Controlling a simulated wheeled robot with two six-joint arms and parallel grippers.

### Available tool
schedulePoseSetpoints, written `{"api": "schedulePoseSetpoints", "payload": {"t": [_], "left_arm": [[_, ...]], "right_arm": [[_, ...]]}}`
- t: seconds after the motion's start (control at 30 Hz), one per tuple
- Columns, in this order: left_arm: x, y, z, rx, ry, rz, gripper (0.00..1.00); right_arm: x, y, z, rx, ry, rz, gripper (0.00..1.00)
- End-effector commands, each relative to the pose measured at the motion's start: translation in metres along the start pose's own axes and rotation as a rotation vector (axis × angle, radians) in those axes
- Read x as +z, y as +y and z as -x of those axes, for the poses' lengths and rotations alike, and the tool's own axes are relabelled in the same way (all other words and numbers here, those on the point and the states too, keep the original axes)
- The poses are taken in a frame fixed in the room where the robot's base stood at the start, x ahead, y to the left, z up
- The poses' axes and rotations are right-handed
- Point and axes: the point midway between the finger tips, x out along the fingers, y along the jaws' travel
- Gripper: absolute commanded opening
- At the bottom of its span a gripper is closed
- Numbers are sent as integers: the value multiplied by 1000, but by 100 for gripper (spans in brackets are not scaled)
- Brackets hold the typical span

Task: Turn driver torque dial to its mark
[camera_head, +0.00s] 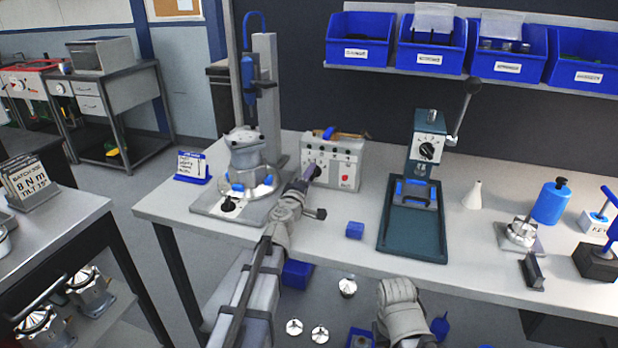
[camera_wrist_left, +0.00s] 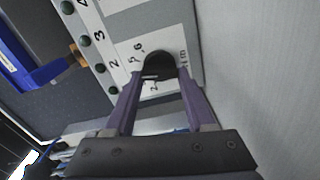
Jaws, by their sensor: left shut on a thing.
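The driver's controller box (camera_head: 345,177) stands on the bench, pale grey with a row of numbered lamps and a red button. Its black torque dial (camera_wrist_left: 160,65) shows in the left wrist view, with printed figures and "N m" around it. A short pale line shows near the dial's lower left; its exact reading is unclear. My left gripper (camera_head: 311,172) reaches the box's left front, and in the left wrist view its purple fingers (camera_wrist_left: 161,84) are shut on the dial, one on each side. In the head view the fingers hide the dial. My right gripper is not visible.
A card (camera_head: 27,178) reading "8 N m" stands on the left table. A fixture with a housing (camera_head: 247,157) and a driver on a column (camera_head: 248,72) is left of the box. A green press (camera_head: 412,220) stands right.

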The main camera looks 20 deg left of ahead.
Motion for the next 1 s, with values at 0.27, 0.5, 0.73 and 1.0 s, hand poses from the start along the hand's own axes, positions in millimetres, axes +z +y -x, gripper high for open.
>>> {"api": "schedulePoseSetpoints", "payload": {"t": [0.27,0.5,0.73,1.0], "left_arm": [[1,1,0,0,-1,-136,0],[1,1,0,0,-2,-188,0],[1,1,1,0,-2,-198,0],[1,1,1,0,-2,-197,58]], "right_arm": [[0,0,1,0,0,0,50],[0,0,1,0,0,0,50],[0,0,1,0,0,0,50],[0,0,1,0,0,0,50]]}}
